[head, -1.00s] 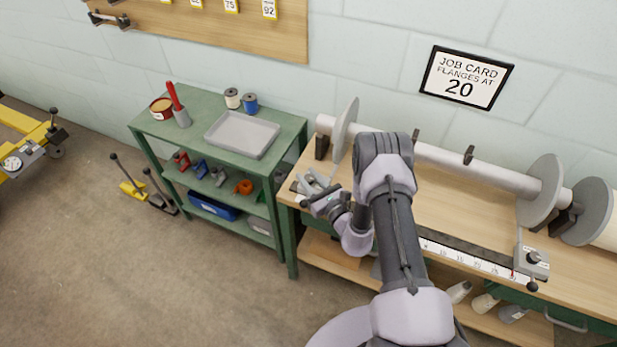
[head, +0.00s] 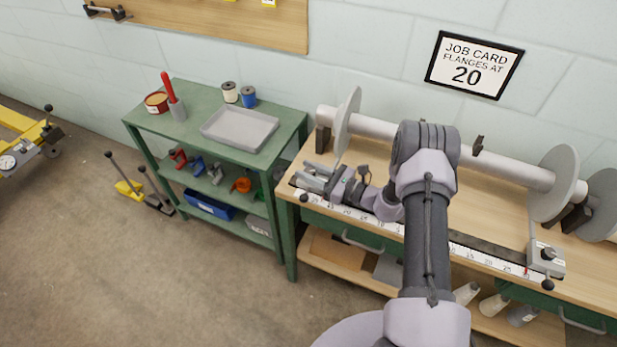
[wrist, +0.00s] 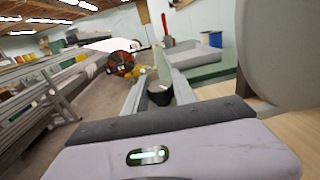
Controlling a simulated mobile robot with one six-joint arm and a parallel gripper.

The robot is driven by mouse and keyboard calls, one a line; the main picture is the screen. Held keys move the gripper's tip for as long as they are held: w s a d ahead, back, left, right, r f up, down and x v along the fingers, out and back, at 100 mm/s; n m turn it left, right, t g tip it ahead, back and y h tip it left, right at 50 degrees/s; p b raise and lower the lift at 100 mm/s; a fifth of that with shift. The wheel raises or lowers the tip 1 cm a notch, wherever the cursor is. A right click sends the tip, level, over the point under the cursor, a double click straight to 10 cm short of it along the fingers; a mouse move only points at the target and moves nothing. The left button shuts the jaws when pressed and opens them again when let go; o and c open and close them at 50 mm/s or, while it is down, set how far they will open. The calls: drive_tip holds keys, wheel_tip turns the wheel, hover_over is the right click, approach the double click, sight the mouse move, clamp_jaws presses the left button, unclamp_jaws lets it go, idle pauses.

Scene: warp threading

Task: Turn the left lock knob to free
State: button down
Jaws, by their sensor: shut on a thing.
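My gripper (head: 314,178) is at the left end of the bench, low over the scale, with its fingers pointing left. In the wrist view, the dark round knob (wrist: 160,94) sits between the two grey fingers (wrist: 158,76), and the gripper is shut on it. The left flange lock's body is mostly hidden by the gripper in the head view; a black ball (head: 304,197) shows just below the fingers. The knob's exact turn angle cannot be told.
The left flange disc (head: 347,122) and the beam roller (head: 375,126) stand just behind the gripper. The right lock (head: 547,258) sits at the scale's far end. A green table (head: 180,142) with a grey tray (head: 240,143) stands to the left.

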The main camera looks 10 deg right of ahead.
drive_tip(key=n+g+y+b, duration=0.1)
drive_tip(key=n+g+b, duration=0.1)
drive_tip(key=shift+f+g+y+b, duration=0.25)
drive_tip(key=shift+g+y+b, duration=0.05)
drive_tip(key=shift+y, duration=0.1)
drive_tip(key=shift+r+n+g+y+b, duration=0.15)
drive_tip(key=shift+n+g+y+b, duration=0.3)
drive_tip(key=shift+g+b, duration=0.3)
drive_tip(key=shift+r+n, duration=0.1)
drive_tip(key=shift+n, duration=0.15)
drive_tip(key=c, duration=1.1)
unclamp_jaws()
drive_tip(key=shift+a, duration=0.1)
drive_tip(key=shift+o, duration=0.2)
drive_tip(key=p+v, duration=0.3)
drive_tip(key=v, duration=1.4)
drive_tip(key=shift+d, duration=0.3)
